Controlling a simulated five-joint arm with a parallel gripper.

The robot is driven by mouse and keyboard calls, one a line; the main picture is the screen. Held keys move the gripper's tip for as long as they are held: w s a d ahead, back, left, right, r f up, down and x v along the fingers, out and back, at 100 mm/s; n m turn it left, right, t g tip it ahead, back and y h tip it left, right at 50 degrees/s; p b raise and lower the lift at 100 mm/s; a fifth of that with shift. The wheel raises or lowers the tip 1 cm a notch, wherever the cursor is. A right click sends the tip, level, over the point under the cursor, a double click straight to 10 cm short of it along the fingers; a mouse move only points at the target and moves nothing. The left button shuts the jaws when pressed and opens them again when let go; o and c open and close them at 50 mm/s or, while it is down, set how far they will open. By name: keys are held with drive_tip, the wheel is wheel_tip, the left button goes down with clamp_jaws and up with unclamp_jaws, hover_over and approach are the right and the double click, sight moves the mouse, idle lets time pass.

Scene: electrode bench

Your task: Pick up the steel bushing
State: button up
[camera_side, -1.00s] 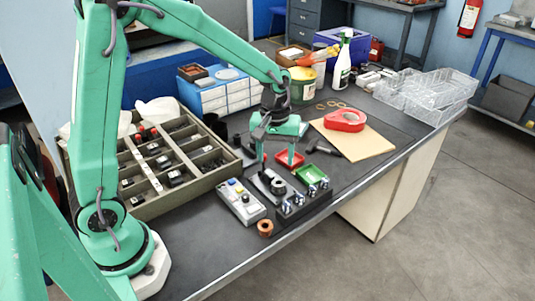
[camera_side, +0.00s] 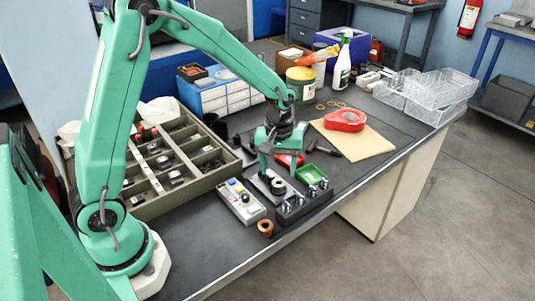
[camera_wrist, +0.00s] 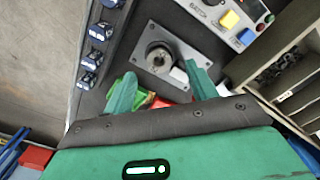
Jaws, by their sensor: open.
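A round grey metal part with a hole in its top (camera_wrist: 158,57), which looks like the steel bushing, stands upright on a grey metal plate (camera_wrist: 145,40) in the wrist view. In the side view it shows as a small dark cylinder (camera_side: 278,186) on the plate. A small pale piece (camera_wrist: 179,73) sits beside it, near one finger; I cannot tell what it is. My gripper (camera_wrist: 162,84) is open and empty, its fingertips short of the round part. In the side view my gripper (camera_side: 279,169) hangs just above and behind the plate.
A black block with several shiny metal parts (camera_side: 303,203) stands right of the plate, and a grey button box (camera_side: 241,202) left of it. A copper-coloured ring (camera_side: 265,228) lies nearer the front edge. Green (camera_side: 311,174) and red trays lie behind.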

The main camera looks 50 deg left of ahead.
sight(279, 185)
drive_tip(key=shift+w+f, duration=0.15)
drive_tip(key=shift+f, duration=2.4)
drive_tip(key=c, duration=1.1)
drive_tip(key=shift+o, duration=0.2)
drive_tip(key=shift+r, duration=0.2)
drive_tip(key=shift+r, duration=0.5)
drive_tip(key=r, duration=0.3)
drive_tip(key=shift+d+r, duration=0.15)
drive_tip(key=shift+d, duration=0.15)
drive_tip(key=s+d+r, duration=0.6)
drive_tip(key=d, duration=0.3)
drive_tip(key=shift+r, duration=0.2)
